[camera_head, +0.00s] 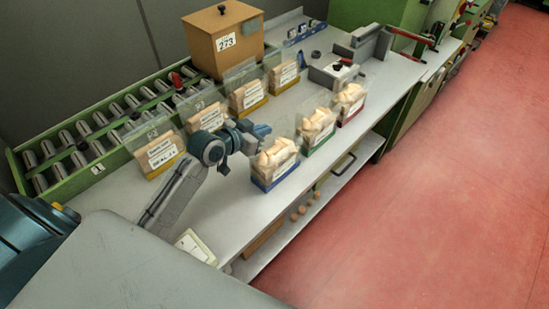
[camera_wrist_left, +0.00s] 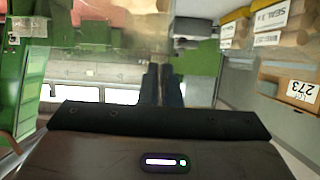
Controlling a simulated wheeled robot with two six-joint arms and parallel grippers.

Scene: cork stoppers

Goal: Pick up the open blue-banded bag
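The open blue-banded bag (camera_head: 275,181) is clear plastic, full of pale corks, with a blue band around its base. It stands upright near the front edge of the table (camera_head: 215,225); I cannot tell whether its base touches the top. My left gripper (camera_head: 262,132) is at the bag's upper left side. In the left wrist view my left gripper's dark fingers (camera_wrist_left: 160,70) are nearly together, with clear film around their tips, so they look shut on the bag's upper plastic. Some corks (camera_wrist_left: 147,5) show at the top of that view. My right gripper is not in view.
A green-banded bag (camera_head: 317,131) and a red-banded bag (camera_head: 350,105) stand farther along the front. Several yellow-banded, labelled bags (camera_head: 160,153) stand behind. A wooden box marked 273 (camera_head: 224,40), a roller rack (camera_head: 95,135) and a grey press (camera_head: 355,52) border the table.

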